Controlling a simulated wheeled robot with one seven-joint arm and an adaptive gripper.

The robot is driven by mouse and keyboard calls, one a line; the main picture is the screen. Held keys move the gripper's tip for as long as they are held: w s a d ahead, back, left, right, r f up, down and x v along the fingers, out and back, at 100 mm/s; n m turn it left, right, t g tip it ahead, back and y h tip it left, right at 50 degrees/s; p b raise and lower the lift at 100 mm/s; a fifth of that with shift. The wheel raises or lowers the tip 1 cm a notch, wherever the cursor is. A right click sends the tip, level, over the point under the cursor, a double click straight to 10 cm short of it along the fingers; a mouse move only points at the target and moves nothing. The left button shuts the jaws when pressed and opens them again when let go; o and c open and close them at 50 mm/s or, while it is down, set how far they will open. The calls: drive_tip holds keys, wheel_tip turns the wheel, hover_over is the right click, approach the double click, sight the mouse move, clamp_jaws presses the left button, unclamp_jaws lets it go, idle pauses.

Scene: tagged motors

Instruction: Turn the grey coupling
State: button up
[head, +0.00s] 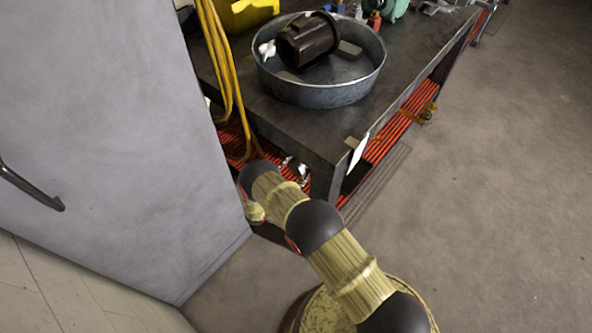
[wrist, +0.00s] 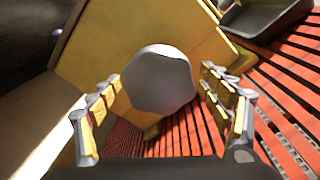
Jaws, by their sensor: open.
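The grey coupling (wrist: 158,80) shows in the wrist view as a pale, rounded, many-sided piece on the front of a yellow motor body (wrist: 112,42). My gripper (wrist: 160,85) is open, with one finger to the left of the coupling and one to the right. Gaps show between the fingers and the coupling, and I see no contact. In the head view my arm reaches down beside the workbench's lower shelf. I cannot make out the grey coupling there.
The lower shelf has red slats (wrist: 192,128). Above it is the dark workbench (head: 300,130), bearing a metal tub (head: 325,94) with a black motor (head: 308,40). Yellow cables (head: 222,75) hang beside a grey cabinet (head: 110,130). The floor (head: 480,200) at right is clear.

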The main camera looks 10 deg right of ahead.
drive_tip(key=c, duration=0.3)
drive_tip(key=c, duration=0.8)
drive_tip(key=shift+c, duration=0.4)
